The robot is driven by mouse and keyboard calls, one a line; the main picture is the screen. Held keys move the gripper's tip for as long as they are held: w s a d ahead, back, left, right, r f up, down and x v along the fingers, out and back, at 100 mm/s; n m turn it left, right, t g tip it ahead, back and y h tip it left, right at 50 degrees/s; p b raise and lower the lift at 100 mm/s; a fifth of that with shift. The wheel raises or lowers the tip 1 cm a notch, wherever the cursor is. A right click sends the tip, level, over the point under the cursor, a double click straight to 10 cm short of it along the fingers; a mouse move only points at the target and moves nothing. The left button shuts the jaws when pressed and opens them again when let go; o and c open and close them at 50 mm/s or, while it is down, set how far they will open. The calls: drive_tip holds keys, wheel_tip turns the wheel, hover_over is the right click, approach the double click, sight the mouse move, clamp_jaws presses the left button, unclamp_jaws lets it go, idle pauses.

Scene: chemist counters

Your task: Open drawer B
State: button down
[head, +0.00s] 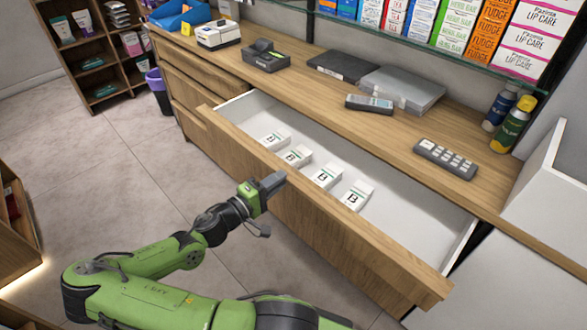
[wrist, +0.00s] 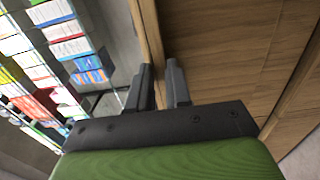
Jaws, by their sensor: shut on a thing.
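Drawer B (head: 365,262) is a wide wooden-fronted drawer with a white interior, and it stands pulled out from the counter. Several small white boxes marked B (head: 326,176) lie in a row on its floor. My gripper (head: 275,183) is at the top edge of the drawer front, left of its middle. In the wrist view, my gripper (wrist: 160,75) has its two fingers close together on either side of the drawer's wooden edge (wrist: 150,35), shut on it. The exact contact at the fingertips is partly hidden.
The wooden counter (head: 310,90) above holds a remote-like device (head: 370,103), a keypad (head: 445,158), a card printer (head: 218,34) and bottles (head: 513,122). A shelf unit (head: 95,50) stands at the back left. Tiled floor (head: 110,140) left of the drawer is clear.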

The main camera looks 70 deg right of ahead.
drive_tip(key=shift+v, duration=2)
drive_tip(key=c, duration=1.1)
unclamp_jaws()
drive_tip(key=shift+o, duration=0.2)
drive_tip(key=p+v, duration=0.2)
drive_tip(key=v, duration=1.3)
drive_tip(key=shift+w+a+p, duration=0.2)
drive_tip(key=shift+a+p, duration=0.1)
drive_tip(key=shift+p, duration=0.05)
